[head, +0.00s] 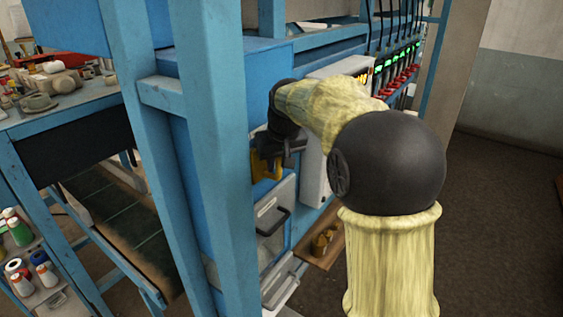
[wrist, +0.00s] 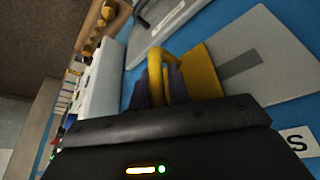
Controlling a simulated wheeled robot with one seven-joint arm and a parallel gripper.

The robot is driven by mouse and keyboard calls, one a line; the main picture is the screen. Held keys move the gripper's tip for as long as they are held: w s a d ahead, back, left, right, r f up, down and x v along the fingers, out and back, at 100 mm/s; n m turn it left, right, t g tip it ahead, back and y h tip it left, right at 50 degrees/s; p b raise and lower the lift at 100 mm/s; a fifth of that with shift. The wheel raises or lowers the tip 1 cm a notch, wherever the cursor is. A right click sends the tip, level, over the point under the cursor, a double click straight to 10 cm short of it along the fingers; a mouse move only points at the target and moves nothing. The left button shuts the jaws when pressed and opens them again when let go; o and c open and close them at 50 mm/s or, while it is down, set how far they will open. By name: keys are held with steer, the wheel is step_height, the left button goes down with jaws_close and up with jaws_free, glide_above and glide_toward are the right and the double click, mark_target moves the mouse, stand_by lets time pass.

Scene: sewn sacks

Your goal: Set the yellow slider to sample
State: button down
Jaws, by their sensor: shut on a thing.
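The yellow slider (wrist: 203,73) shows in the wrist view as a yellow plate with a looped handle, beside a grey plate (wrist: 265,58) with a dark slot. My gripper (wrist: 162,88) is shut on the slider's yellow handle, its dark fingers on either side. In the head view, my gripper (head: 268,150) reaches the front of the blue cabinet, and part of the yellow slider (head: 262,167) shows just below it. A white label with a letter S (wrist: 296,141) is partly visible at the right of the wrist view. The word sample cannot be read.
A blue frame post (head: 205,150) stands close left of my arm. A white box (head: 313,175) is right of the gripper, with a wooden shelf (head: 318,250) below. Open floor lies at the right.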

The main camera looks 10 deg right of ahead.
steer(key=shift+r, duration=0.15)
steer(key=c, duration=1.4)
jaws_free()
steer(key=b+v, duration=0.2)
steer(key=v, duration=1.5)
